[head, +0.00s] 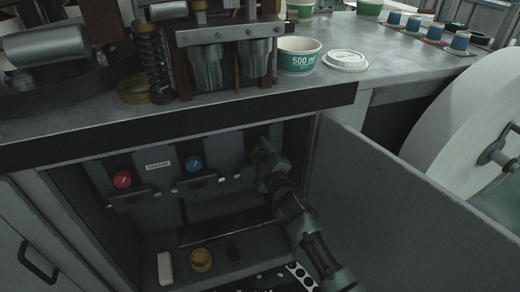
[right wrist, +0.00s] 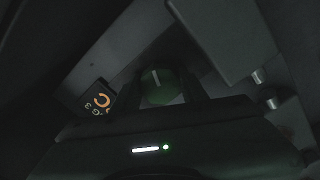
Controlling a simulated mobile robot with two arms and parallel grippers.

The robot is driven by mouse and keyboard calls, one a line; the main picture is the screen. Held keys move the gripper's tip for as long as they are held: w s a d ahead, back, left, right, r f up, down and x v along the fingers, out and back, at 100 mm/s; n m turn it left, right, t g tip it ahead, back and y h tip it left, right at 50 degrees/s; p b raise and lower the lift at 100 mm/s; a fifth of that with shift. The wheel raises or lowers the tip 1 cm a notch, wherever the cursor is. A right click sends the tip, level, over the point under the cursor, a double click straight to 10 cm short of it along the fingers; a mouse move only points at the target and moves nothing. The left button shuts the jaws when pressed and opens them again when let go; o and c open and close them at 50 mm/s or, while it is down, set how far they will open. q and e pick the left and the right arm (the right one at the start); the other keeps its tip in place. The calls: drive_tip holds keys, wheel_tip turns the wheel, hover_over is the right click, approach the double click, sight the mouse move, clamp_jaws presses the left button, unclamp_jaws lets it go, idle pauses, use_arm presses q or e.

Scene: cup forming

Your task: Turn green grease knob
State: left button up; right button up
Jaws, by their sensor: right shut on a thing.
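The green grease knob (right wrist: 160,88) shows dim and dark in the right wrist view, with a pale pointer line near its top. My right gripper (head: 262,153) reaches into the open cabinet in the head view and is shut on the green knob, hiding most of it there. A red knob (head: 122,179) and a blue knob (head: 194,163) sit to its left on the same back panel, each above a metal bracket. A white "GREASE" label (head: 158,164) lies between them. My left gripper is not in view.
The open cabinet door (head: 400,205) stands to the right of my arm. A white block (head: 165,268) and a yellow ring-shaped item (head: 201,260) rest on the cabinet floor. A paper cup (head: 299,56) and a white lid (head: 346,61) stand on the worktop above.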

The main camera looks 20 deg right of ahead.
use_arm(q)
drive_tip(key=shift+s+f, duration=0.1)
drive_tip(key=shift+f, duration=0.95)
use_arm(e)
drive_tip(key=shift+f+m, duration=0.1)
drive_tip(key=shift+m, duration=0.8)
drive_tip(key=o, duration=1.4)
drive_tip(key=shift+s, duration=0.2)
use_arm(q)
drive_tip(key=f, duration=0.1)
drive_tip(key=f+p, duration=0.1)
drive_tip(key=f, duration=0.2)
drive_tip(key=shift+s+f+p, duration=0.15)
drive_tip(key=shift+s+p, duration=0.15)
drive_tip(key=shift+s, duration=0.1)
use_arm(e)
drive_tip(key=s, duration=0.7)
drive_tip(key=shift+s+d, duration=0.15)
drive_tip(key=shift+s, duration=0.05)
